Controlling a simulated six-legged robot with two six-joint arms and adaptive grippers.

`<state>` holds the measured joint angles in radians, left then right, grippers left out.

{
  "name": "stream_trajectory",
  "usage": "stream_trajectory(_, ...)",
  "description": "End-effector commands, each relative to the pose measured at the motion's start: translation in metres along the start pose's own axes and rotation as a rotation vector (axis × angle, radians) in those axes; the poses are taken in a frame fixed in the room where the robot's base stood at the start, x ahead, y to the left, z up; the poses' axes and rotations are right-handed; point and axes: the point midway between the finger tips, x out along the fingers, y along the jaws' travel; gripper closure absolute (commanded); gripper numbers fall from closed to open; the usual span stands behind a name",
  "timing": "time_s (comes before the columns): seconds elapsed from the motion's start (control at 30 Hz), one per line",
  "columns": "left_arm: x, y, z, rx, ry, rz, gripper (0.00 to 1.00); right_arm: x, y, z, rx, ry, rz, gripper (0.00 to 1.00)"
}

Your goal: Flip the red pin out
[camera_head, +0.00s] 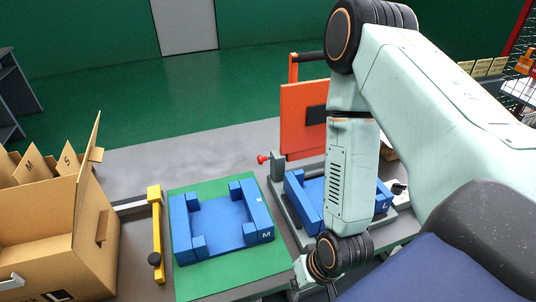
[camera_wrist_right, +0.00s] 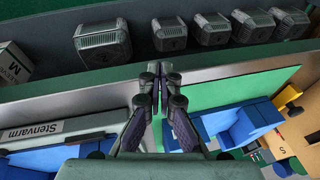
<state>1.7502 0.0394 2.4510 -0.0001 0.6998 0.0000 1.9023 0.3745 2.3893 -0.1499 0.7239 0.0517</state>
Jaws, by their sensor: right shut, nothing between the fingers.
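The red pin (camera_head: 262,159) shows as a small red knob sticking out to the left of a grey post, beside the raised orange lid (camera_head: 302,120) of the press-like fixture. I do not see the pin in the right wrist view. My right gripper (camera_wrist_right: 160,68) is shut and empty, its fingertips together over the table's front edge. In the head view it is low in the picture, well below the pin and apart from it, mostly hidden by my right wrist.
A blue holder (camera_head: 222,222) marked M lies on a green mat (camera_head: 225,281). Another blue holder (camera_head: 303,202) sits in the fixture, partly behind my right arm. A yellow bar (camera_head: 157,232) and a cardboard box (camera_head: 50,235) stand left. Several grey bins (camera_wrist_right: 103,40) show in the wrist view.

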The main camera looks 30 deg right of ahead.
Motion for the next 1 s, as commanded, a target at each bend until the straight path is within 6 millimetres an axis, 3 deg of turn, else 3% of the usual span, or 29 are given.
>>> stream_trajectory(0.37, -0.001, 0.000, -0.001, -0.001, 0.001, 0.000, 0.38, -0.014, -0.003, -0.070, 0.163, 0.173, -0.117, 1.00)
stream_trajectory(0.6, -0.002, 0.000, 0.000, 0.000, 0.001, 0.000, 0.38, -0.038, 0.001, -0.135, 0.307, 0.340, -0.236, 1.00)
stream_trajectory(1.0, -0.004, 0.000, 0.000, -0.001, 0.001, 0.000, 0.38, -0.090, 0.026, -0.221, 0.538, 0.614, -0.433, 1.00)
